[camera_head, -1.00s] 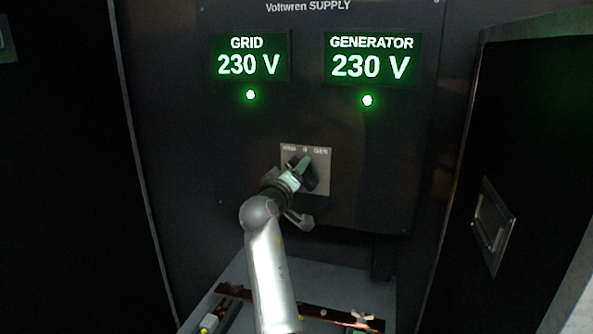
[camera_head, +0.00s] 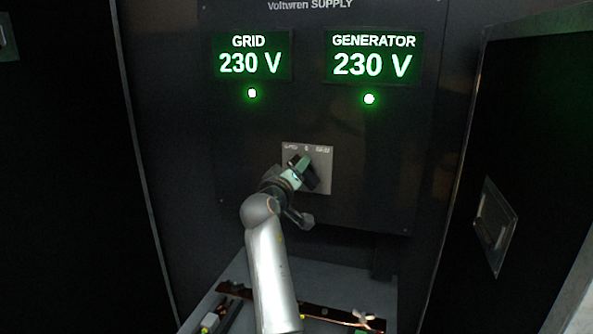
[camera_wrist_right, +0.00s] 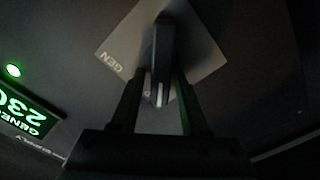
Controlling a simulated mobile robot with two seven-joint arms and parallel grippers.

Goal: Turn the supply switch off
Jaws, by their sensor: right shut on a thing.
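The supply switch (camera_head: 304,163) is a dark rotary handle on a small grey plate (camera_head: 323,172) below two green displays. In the right wrist view its handle (camera_wrist_right: 162,60) stands between the two dark fingers of my right gripper (camera_wrist_right: 158,85), which is shut on it. The GEN label shows on the plate (camera_wrist_right: 205,50) to the left of the handle. The handle's pale-marked end is close to the 0 mark; its exact alignment is hard to tell. In the head view my right gripper (camera_head: 295,176) partly covers the switch. My left gripper is out of view.
The GRID display (camera_head: 250,63) and GENERATOR display (camera_head: 372,64) both read 230 V, each with a lit green lamp below. A dark panel with a recessed handle (camera_head: 494,226) stands at right. A grey shelf with copper parts (camera_head: 340,318) lies below.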

